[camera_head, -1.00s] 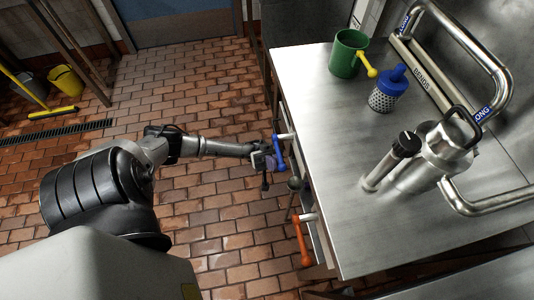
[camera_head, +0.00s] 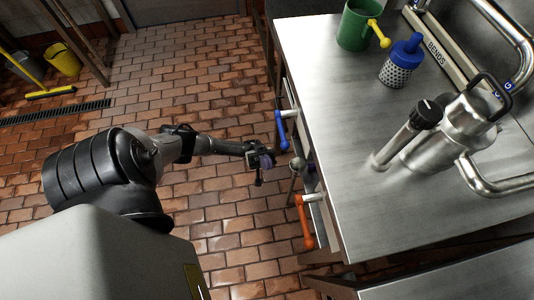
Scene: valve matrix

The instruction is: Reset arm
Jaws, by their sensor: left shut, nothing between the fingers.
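My left arm comes in from the left, low over the tiled floor. My left gripper (camera_head: 264,161) is shut and empty, left of the steel table's front side. Near it on that side are a blue valve handle (camera_head: 282,130), above and right of it in the picture, and an orange valve handle (camera_head: 305,222), below and right. A grey knob (camera_head: 297,164) sits between the two handles. The gripper appears apart from all of them. My right gripper is not in view.
The steel table (camera_head: 340,130) fills the right side. On it stand a green mug-like part (camera_head: 355,25) with a yellow handle, a blue-capped perforated cylinder (camera_head: 398,65) and a metal canister (camera_head: 440,135). Brick floor (camera_head: 190,80) is open on the left, with a yellow bucket (camera_head: 63,58) far back.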

